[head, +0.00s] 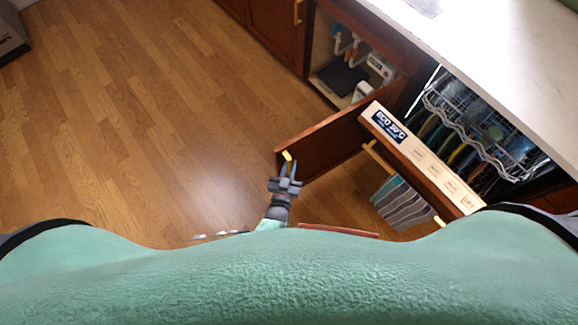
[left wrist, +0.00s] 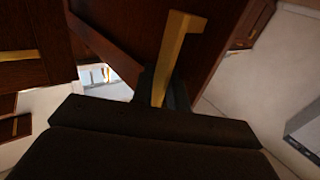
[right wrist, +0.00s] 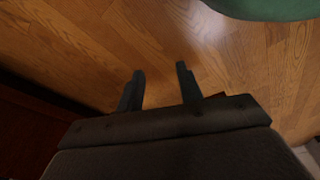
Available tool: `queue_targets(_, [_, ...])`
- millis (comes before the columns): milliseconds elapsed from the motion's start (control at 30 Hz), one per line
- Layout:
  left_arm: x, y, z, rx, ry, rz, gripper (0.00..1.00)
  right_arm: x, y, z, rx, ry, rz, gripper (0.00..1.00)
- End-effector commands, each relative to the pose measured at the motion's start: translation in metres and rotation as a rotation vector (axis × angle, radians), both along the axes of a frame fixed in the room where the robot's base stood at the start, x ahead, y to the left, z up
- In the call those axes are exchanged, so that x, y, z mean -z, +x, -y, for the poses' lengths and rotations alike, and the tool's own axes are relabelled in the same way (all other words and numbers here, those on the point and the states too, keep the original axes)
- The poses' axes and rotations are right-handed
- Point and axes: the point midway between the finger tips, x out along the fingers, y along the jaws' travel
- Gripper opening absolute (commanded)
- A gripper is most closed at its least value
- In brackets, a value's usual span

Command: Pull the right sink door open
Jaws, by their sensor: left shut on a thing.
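The right sink door (head: 325,143) is a dark red-brown panel. It stands swung out from the sink cabinet, with the cabinet inside exposed. Its gold bar handle (head: 287,156) is at the free edge, and the handle also shows large in the left wrist view (left wrist: 178,50). My left gripper (head: 289,167) is shut on this handle, with its fingers (left wrist: 162,88) on either side of the bar. My right gripper (right wrist: 160,75) is open and empty over the wooden floor in the right wrist view. It cannot be made out in the head view.
The sink cabinet holds pipes (head: 346,47) and a dark mat (head: 345,77). To its right, the dishwasher door (head: 420,160) is lowered, with a striped towel (head: 402,203) hanging on it and a rack (head: 470,125) of dishes behind. Open wooden floor (head: 140,120) lies left.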

Motion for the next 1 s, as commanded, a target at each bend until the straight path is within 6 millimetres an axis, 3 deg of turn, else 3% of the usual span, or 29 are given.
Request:
queue_targets(167, [-0.002,0.001,0.002,0.001,-0.002,0.004,0.00,0.002,-0.003,-0.003,0.001,0.004,-0.004,0.36])
queue_targets(200, [-0.002,0.001,0.002,0.001,-0.002,0.004,0.18,0.002,-0.004,-0.004,0.001,0.003,-0.005,0.36])
queue_targets(300, [-0.002,0.001,0.002,0.001,-0.002,0.004,0.36,0.003,-0.007,-0.003,0.001,0.003,-0.008,0.36])
queue_targets(733, [-0.001,-0.003,0.000,0.000,-0.001,0.001,0.36,0.003,-0.012,0.012,-0.004,-0.012,-0.011,0.36])
queue_targets(867, [-0.001,-0.017,-0.004,0.001,0.000,-0.001,0.36,0.003,-0.010,0.011,-0.005,-0.010,0.002,0.36])
queue_targets(1000, [-0.002,-0.038,-0.010,0.001,-0.001,-0.001,0.36,0.016,-0.014,0.008,-0.007,-0.006,0.005,0.36])
